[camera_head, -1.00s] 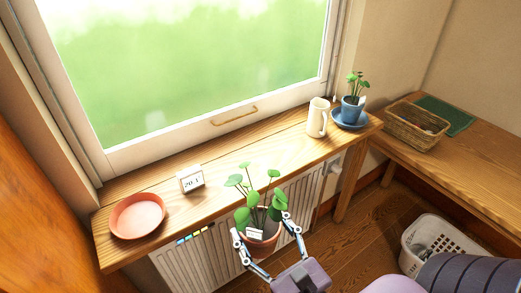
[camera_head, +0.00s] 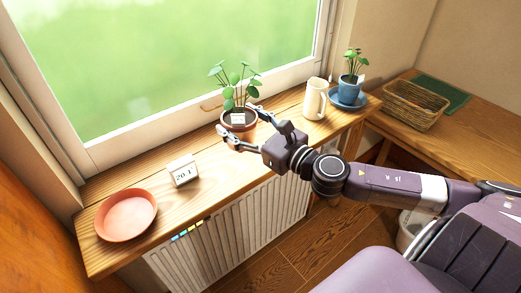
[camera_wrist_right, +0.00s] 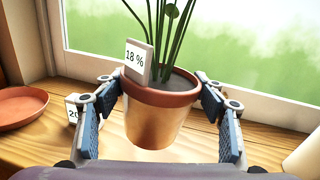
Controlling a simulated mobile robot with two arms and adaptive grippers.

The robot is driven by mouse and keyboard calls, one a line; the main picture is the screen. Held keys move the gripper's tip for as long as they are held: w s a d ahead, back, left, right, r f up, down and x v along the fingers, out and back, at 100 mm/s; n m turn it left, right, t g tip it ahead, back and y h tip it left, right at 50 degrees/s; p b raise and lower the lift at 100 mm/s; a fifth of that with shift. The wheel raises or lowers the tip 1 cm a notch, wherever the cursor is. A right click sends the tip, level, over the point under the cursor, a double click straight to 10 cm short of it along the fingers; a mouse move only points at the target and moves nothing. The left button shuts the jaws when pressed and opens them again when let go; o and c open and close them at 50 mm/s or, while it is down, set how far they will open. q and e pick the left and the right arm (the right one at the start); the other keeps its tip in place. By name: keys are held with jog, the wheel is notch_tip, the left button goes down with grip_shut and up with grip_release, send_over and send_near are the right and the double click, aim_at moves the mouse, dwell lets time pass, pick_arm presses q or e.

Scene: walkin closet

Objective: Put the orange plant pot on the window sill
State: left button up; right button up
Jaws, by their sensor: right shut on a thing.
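The orange plant pot (camera_head: 236,131) holds a green round-leaved plant and a small white tag. My right gripper (camera_head: 239,120) is shut on the pot from the front, one finger on each side. In the right wrist view the pot (camera_wrist_right: 152,125) is upright between the finger pads (camera_wrist_right: 155,85), and its tag reads 18 %. The pot is over the wooden window sill (camera_head: 215,165), close to the window frame. I cannot tell whether its base touches the wood. My left gripper is not in view.
On the sill are an orange saucer (camera_head: 126,215), a small white display (camera_head: 183,171), a cream jug (camera_head: 314,99) and a blue pot (camera_head: 351,88) on a blue saucer. A wicker basket (camera_head: 415,105) stands on the right bench. The sill between display and saucer is clear.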

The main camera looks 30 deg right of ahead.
jog(key=w+d+r+m+h+b, duration=0.15)
jog(key=w+d+r, duration=0.35)
jog(key=d+r, duration=0.5)
jog(key=shift+h, duration=0.65)
jog(key=shift+a+f+b, duration=0.2)
jog(key=shift+f+b, duration=0.95)
jog(key=shift+f, duration=8.3)
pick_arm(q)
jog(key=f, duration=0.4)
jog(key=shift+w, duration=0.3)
pick_arm(e)
jog(key=shift+s, duration=0.1)
jog(key=o, duration=1.2)
jog(key=shift+f, duration=0.2)
jog(key=o, duration=0.5)
jog(key=shift+r, duration=0.1)
jog(key=shift+c, duration=0.2)
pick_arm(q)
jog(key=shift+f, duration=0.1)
